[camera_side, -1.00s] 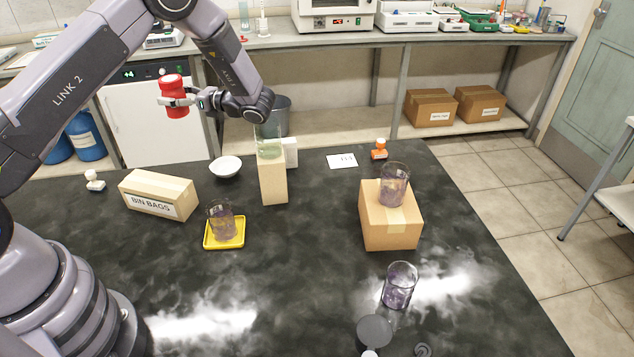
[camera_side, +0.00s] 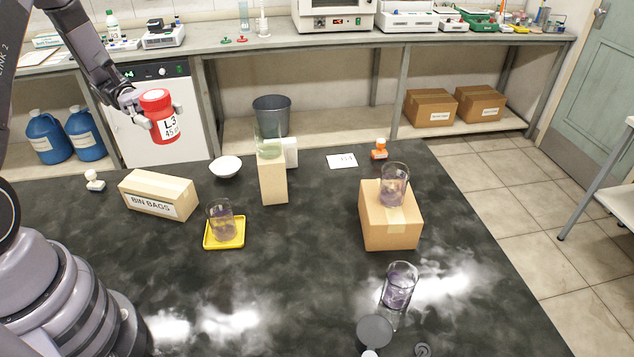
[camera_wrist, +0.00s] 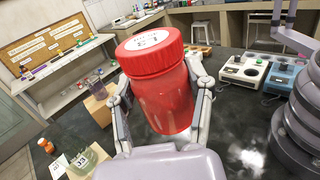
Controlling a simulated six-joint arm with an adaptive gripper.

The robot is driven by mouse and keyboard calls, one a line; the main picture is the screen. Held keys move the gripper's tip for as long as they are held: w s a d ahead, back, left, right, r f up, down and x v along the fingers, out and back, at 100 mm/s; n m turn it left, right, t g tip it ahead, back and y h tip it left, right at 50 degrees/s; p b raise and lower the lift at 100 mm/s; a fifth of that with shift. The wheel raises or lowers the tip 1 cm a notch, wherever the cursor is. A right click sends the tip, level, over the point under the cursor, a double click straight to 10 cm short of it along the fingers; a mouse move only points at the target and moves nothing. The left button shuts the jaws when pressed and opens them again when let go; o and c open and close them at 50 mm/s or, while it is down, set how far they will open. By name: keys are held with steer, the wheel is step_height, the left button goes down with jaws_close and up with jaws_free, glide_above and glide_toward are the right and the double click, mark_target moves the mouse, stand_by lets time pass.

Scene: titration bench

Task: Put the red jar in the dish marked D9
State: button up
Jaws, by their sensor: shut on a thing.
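The red jar (camera_side: 160,117) has a red lid and a white label reading "L3". My gripper (camera_side: 143,112) is shut on it and holds it in the air, above the far left part of the bench and left of the white bowl. In the wrist view the jar (camera_wrist: 160,88) sits between both fingers (camera_wrist: 163,100), its lid toward the upper left. A white round bowl (camera_side: 226,166) stands on the dark bench behind the yellow tray. I can read no D9 mark on any dish, so I cannot tell which one is D9.
A "BIN BAGS" box (camera_side: 158,194), a yellow tray (camera_side: 225,244) with a beaker on it, and a tall block (camera_side: 273,184) bearing a glass stand near the bowl. A cardboard box (camera_side: 390,228) bears another beaker. A beaker (camera_side: 399,288) stands at front right. The bench's middle is clear.

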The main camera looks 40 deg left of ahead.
steer(key=w+a+r+n+t+y, duration=0.3)
steer(key=w+a+r+n+t, duration=0.4)
steer(key=t, duration=0.5)
glide_above(228, 172)
steer(key=shift+n, duration=0.4)
steer(key=f, duration=1.9)
steer(key=s+f, duration=0.1)
steer(key=f, duration=0.8)
steer(key=shift+d+f, duration=0.15)
steer(key=shift+f, duration=0.2)
steer(key=shift+w+f, duration=0.4)
steer(key=shift+f, duration=1.6)
steer(key=o, duration=1.2)
steer(key=shift+c, duration=0.2)
